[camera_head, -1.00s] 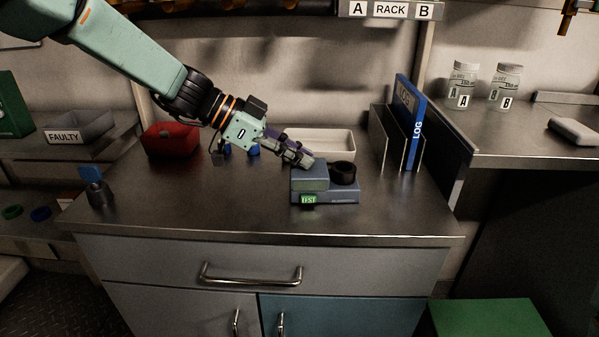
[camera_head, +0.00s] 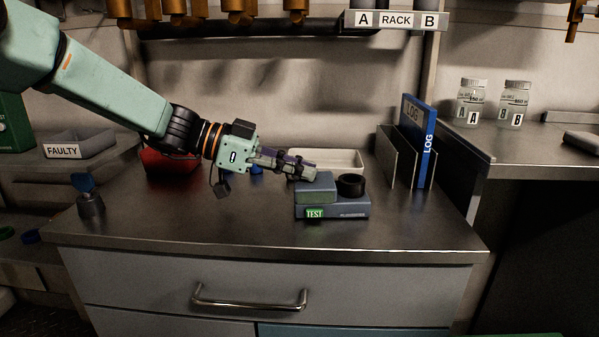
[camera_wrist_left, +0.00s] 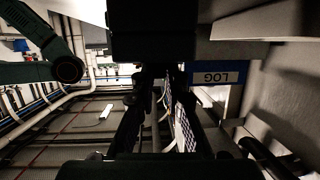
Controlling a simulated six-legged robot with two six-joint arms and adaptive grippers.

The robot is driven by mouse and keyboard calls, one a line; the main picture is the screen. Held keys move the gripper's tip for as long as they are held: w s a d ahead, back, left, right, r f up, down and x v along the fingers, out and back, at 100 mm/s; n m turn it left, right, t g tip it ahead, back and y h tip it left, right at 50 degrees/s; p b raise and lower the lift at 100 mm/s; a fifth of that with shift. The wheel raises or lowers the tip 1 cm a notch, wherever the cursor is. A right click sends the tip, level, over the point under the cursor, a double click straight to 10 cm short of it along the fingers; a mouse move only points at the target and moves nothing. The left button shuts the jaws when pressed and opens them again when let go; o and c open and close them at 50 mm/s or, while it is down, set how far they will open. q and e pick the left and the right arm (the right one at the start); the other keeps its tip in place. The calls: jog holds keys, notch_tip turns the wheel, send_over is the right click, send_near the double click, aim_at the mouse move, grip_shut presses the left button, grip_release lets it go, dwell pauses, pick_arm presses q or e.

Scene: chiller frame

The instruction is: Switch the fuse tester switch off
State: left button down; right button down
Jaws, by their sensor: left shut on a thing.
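The fuse tester (camera_head: 345,205) is a blue-grey box on the steel worktop, with a green lit TEST sign (camera_head: 315,213) on its front and a black round socket (camera_head: 351,184) on top. My left gripper (camera_head: 313,174) reaches in from the left, nearly level, with its fingertips at the top rear left of the tester. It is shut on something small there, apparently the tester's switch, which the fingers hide. The left wrist view is dark and shows the fingers (camera_wrist_left: 150,115) but not clearly what is between them. My right gripper is not in view.
A pale tray (camera_head: 340,160) lies behind the tester. A rack with a blue LOG binder (camera_head: 418,140) stands to the right. A red bin (camera_head: 168,160) is partly behind my arm, and a dark cup (camera_head: 91,205) stands at left. The front worktop is clear.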

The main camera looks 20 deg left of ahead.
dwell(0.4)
pick_arm(q)
jog(key=c, duration=1.4)
grip_release()
jog(key=shift+o, duration=0.2)
jog(key=v, duration=1.2)
